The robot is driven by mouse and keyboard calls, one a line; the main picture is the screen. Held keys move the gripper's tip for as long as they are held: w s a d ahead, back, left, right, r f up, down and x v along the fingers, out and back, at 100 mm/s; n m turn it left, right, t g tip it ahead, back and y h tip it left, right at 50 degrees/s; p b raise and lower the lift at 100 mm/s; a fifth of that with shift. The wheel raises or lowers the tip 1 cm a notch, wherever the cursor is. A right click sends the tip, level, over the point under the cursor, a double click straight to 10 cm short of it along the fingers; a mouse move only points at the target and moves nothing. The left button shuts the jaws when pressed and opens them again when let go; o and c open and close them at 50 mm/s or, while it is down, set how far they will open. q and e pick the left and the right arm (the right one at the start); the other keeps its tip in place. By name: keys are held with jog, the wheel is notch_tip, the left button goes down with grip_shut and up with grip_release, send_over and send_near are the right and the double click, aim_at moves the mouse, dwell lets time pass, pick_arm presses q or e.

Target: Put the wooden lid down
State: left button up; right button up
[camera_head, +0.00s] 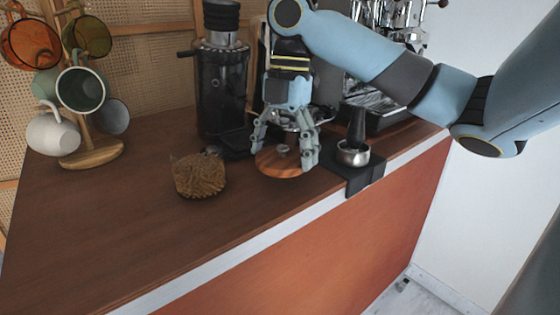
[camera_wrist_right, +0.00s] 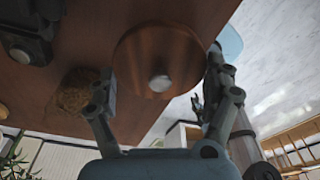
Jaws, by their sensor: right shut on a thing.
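The round wooden lid (camera_head: 276,168) has a small metal knob and is low over the counter, right of the open jar. In the right wrist view the lid (camera_wrist_right: 150,52) lies between the fingers (camera_wrist_right: 160,90), knob facing the camera. I cannot tell whether its underside touches the counter. My left gripper is not in view.
A black tamping mat (camera_head: 365,184) with a metal cup and tamper (camera_head: 353,151) sits close to the right. A grinder (camera_head: 222,90) and espresso machine stand behind. A mug tree (camera_head: 92,153) is far left. The counter (camera_head: 120,220) is clear at front left.

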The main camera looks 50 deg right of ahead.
aim_at(280, 184)
jog(key=shift+w+a+f, duration=0.1)
jog(key=shift+w+f, duration=0.05)
jog(key=shift+w, duration=0.05)
jog(key=shift+f+b, duration=0.3)
jog(key=shift+f, duration=1.7)
jog(key=shift+f, duration=0.15)
jog(key=o, duration=1)
